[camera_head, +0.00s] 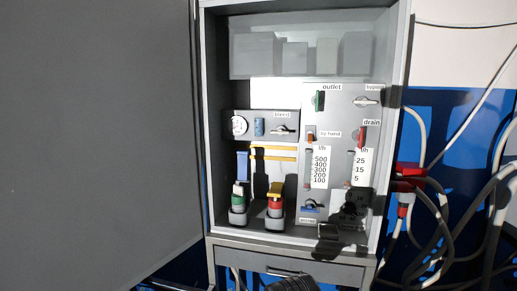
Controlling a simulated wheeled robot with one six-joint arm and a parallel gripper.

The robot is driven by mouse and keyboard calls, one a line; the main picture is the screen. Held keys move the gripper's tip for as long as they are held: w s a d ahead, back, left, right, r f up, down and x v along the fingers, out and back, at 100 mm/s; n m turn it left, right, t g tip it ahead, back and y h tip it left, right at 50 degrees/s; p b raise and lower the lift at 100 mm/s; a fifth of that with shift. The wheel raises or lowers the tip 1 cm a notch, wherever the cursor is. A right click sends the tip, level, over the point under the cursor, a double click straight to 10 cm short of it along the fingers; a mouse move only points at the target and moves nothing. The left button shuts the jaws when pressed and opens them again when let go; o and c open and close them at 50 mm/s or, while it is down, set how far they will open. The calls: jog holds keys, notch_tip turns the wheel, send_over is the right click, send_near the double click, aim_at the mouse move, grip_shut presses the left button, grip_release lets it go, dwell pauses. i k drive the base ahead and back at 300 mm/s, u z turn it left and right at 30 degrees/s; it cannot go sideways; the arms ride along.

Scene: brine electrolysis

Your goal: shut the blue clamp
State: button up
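An upright blue bar (242,165), which looks like the raised lever of the blue clamp, stands in the lower left of the open cabinet. It is above a fitting with a green body and white top (238,198) in a grey holder. Beside it to the right, a yellow lever (275,189) lies across the top of a red fitting (275,204). The join between the blue bar and its fitting is too small to make out.
The cabinet's right panel (374,118) carries valves and flow scales. Yellow piping (272,148) runs right of the blue bar. A small blue cylinder (258,127) sits above. A grey door (95,130) fills the left. Red-ended cables (410,185) hang at right.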

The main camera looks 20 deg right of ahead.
aim_at(242, 156)
jog(key=u, duration=0.25)
jog(key=i, duration=1)
jog(key=u, duration=0.55)
